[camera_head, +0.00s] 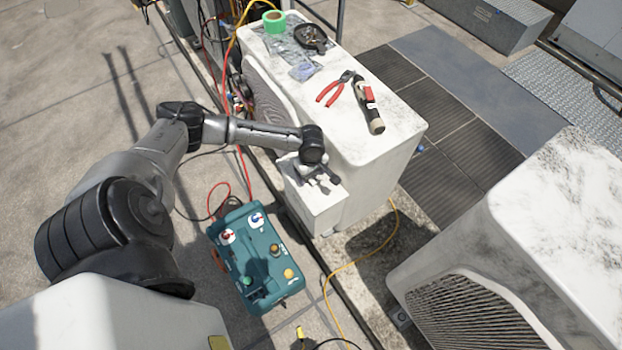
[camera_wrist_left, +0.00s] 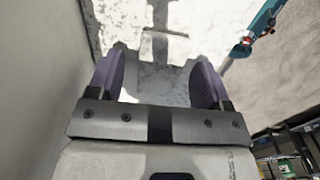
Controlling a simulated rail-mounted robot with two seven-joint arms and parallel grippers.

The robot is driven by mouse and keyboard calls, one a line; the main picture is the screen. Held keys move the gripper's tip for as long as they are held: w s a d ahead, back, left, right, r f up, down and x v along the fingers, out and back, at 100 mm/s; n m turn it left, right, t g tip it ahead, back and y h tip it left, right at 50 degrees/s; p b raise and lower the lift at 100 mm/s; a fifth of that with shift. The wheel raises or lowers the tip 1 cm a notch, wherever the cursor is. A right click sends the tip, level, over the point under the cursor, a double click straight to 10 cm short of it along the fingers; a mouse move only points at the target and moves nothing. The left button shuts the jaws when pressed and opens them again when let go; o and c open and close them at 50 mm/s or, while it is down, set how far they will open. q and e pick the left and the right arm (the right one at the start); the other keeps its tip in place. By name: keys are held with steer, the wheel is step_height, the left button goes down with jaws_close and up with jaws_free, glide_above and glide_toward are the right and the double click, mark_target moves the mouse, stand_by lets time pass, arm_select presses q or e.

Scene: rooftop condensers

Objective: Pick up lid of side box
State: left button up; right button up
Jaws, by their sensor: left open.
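The white side box (camera_head: 312,212) is fixed at the near end of the white condenser unit (camera_head: 375,165). Its pale top, the lid, is partly covered by my left gripper (camera_head: 324,180), which is just above it. In the left wrist view the gripper (camera_wrist_left: 158,82) shows two purple-padded fingers set apart. A pale, speckled surface (camera_wrist_left: 185,42) with a dark shadow lies beyond them, apparently the box top. I cannot tell whether the fingers touch it. My right gripper is not in view.
A teal machine (camera_head: 258,262) with gauges stands on the floor beside the box. Red pliers (camera_head: 333,92), a torch-like tool (camera_head: 368,105) and green tape (camera_head: 274,22) lie on the condenser. Another condenser (camera_head: 540,230) stands at right. A yellow cable (camera_head: 350,265) crosses the floor.

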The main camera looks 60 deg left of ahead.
arm_select(q)
steer(key=shift+c, duration=0.4)
steer(key=c, duration=1.1)
